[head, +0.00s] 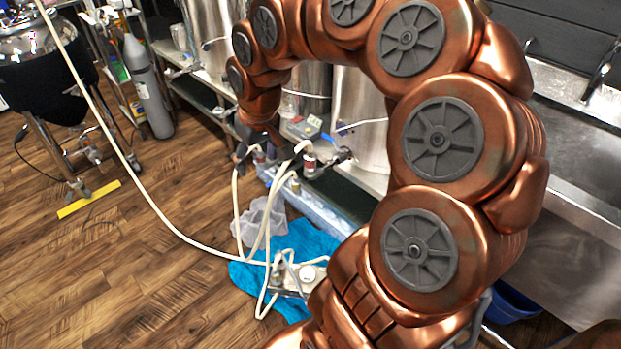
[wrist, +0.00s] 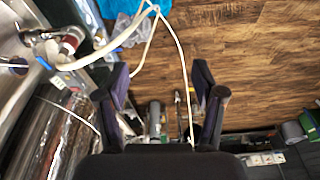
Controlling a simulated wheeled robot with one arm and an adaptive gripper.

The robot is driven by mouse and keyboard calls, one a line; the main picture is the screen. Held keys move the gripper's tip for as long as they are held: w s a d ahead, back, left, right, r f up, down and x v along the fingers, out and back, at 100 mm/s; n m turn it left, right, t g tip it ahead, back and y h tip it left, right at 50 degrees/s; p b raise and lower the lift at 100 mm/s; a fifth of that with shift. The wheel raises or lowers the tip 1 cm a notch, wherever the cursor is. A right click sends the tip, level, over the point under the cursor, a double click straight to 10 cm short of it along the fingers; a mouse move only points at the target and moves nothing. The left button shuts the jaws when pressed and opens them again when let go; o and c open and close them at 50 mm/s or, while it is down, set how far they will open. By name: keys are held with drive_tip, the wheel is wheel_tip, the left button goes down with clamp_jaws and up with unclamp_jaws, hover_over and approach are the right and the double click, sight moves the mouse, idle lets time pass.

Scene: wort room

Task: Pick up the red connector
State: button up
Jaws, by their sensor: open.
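A red and silver connector (head: 310,162) sits on the end of a white hose at a valve on a steel vessel. In the wrist view the red connector (wrist: 70,42) is at the upper left, outside the jaws and apart from them. My gripper (head: 244,150) is left of that connector in the head view, partly hidden behind my wrist. In the wrist view my gripper (wrist: 161,75) has its fingers spread wide. A white hose (wrist: 184,75) shows between the fingers; I cannot tell its depth. A second small reddish fitting (head: 259,155) shows beside the gripper.
Steel vessels (head: 360,105) stand behind the valve. White hoses (head: 237,205) hang down to a blue cloth (head: 318,245) on the wooden floor. A grey gas cylinder (head: 148,90) stands at upper left. A steel sink (head: 575,190) is at right. Open floor (head: 130,260) lies at left.

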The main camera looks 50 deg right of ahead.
drive_tip(key=w+d+f+m+t+b, duration=0.1)
drive_tip(key=w+d+f+b, duration=0.3)
drive_tip(key=d+f, duration=0.4)
drive_tip(key=m+h+b, duration=0.2)
drive_tip(key=m+b, duration=0.1)
drive_tip(key=b, duration=0.1)
approach(310, 159)
drive_tip(key=shift+t, duration=0.3)
drive_tip(key=f, duration=0.1)
drive_tip(key=d+f, duration=0.1)
drive_tip(key=f, duration=0.1)
drive_tip(key=w+d+f, duration=0.1)
drive_tip(key=shift+f, duration=0.3)
drive_tip(key=shift+w+d+f, duration=0.1)
drive_tip(key=shift+d+f, duration=0.05)
drive_tip(key=shift+f, duration=0.1)
drive_tip(key=shift+w+b+x, duration=0.2)
drive_tip(key=shift+b+x, duration=0.05)
drive_tip(key=shift+x, duration=1.5)
drive_tip(key=shift+w+b+x, duration=0.2)
drive_tip(key=shift+b+x, duration=0.05)
drive_tip(key=shift+x, duration=1.5)
drive_tip(key=shift+a+r, duration=0.1)
drive_tip(key=shift+a, duration=0.15)
clamp_jaws()
